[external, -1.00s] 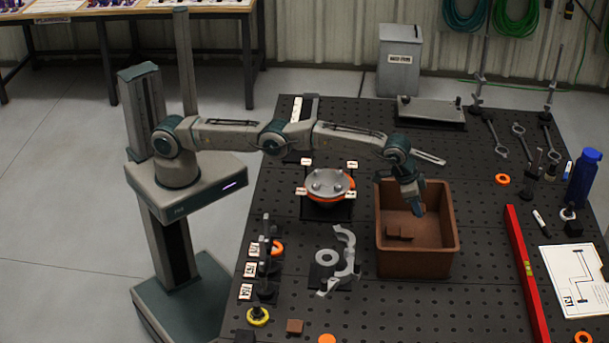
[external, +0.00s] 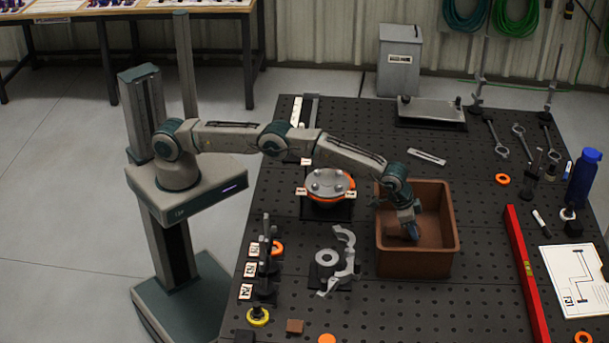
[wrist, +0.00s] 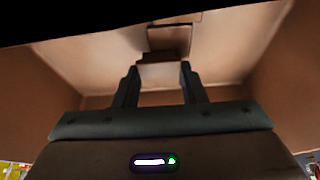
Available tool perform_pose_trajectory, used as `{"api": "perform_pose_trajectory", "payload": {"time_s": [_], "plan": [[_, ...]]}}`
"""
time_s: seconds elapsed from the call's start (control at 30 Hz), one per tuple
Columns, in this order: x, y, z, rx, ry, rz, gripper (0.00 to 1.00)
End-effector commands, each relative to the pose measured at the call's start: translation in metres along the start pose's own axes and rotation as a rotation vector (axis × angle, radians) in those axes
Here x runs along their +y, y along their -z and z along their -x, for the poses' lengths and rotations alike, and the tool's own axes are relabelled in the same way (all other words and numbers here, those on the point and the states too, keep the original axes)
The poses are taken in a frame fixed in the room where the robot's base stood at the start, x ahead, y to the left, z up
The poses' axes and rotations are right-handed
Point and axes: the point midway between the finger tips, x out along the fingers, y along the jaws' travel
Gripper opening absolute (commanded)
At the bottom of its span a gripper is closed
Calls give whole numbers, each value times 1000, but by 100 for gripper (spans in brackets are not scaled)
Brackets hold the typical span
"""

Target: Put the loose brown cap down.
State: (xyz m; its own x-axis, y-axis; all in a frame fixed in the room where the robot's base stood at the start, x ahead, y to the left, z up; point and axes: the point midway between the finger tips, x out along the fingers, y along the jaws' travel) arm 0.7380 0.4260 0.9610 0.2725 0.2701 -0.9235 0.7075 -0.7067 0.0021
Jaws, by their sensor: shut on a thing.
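My gripper (external: 411,234) is down inside the brown bin (external: 415,264), pointing downward. In the wrist view my gripper (wrist: 158,70) has its two fingers a cap's width apart, shut on a brown piece (wrist: 160,76), which I take as the loose brown cap. Another brown block shape (wrist: 169,40) shows just beyond it in the bin. The brown tones blend, so I cannot tell whether the held cap touches the bin floor. In the external view my gripper hides the cap.
A clamp-like grey fixture (external: 345,262) stands left of the bin, and an orange-rimmed flange (external: 329,186) behind that. A red level (external: 526,272) lies to the right.

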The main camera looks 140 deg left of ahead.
Motion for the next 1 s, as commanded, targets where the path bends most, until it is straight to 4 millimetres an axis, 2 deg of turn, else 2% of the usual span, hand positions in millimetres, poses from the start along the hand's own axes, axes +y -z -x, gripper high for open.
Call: {"api": "perform_pose_trajectory", "payload": {"time_s": [0.13,0.17,0.2,0.23,0.67,0.87,1.0], "plan": [[0,-2,-4,0,0,0,17],[0,-1,-3,0,0,0,46],[0,-1,-3,0,0,0,57],[0,-1,-3,0,0,0,59],[0,1,5,1,0,0,59],[0,0,26,2,0,0,59],[0,0,48,3,0,-1,59]]}}
